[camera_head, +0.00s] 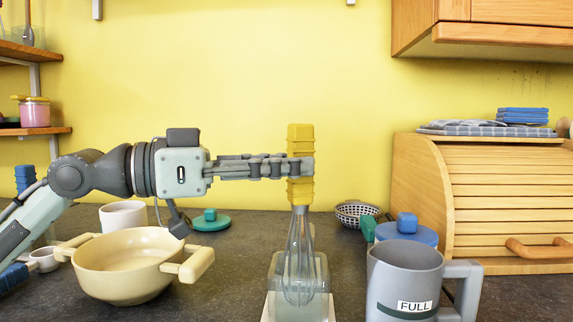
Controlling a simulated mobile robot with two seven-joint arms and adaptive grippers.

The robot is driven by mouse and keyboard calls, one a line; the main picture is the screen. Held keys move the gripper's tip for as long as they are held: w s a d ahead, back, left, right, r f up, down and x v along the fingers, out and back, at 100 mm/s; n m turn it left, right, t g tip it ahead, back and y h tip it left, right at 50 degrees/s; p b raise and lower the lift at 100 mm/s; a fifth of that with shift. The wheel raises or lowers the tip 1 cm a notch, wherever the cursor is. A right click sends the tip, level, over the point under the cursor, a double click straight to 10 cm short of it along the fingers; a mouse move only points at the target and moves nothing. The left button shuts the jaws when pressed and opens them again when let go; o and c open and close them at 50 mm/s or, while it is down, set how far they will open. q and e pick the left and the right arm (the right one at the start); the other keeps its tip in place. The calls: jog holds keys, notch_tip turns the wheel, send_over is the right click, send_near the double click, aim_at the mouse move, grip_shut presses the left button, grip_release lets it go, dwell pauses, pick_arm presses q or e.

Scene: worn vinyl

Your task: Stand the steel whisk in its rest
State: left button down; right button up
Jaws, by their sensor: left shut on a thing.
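The steel whisk (300,262) hangs upright, with its yellow handle at the top and its wire loops pointing down. My left gripper (305,168) comes in level from the left and is shut on the yellow handle. Below is a pale grey, see-through, box-like holder (321,283) on a white base, which looks like the rest. The wire loops overlap this holder in the picture; I cannot tell whether they are inside it or in front of it. My right gripper is not in view.
A cream pot (115,267) with side handles stands left; a grey mug (400,275) marked FULL stands close right. Behind are a white cup (122,216), a green lid (211,222), a strainer (357,212), a blue lid (407,233) and a wooden bread box (425,190).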

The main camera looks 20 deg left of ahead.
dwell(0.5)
pick_arm(q)
jog(key=shift+f+b, duration=0.55)
jog(key=shift+f, duration=0.05)
dwell(0.4)
jog(key=c, duration=1.2)
grip_release()
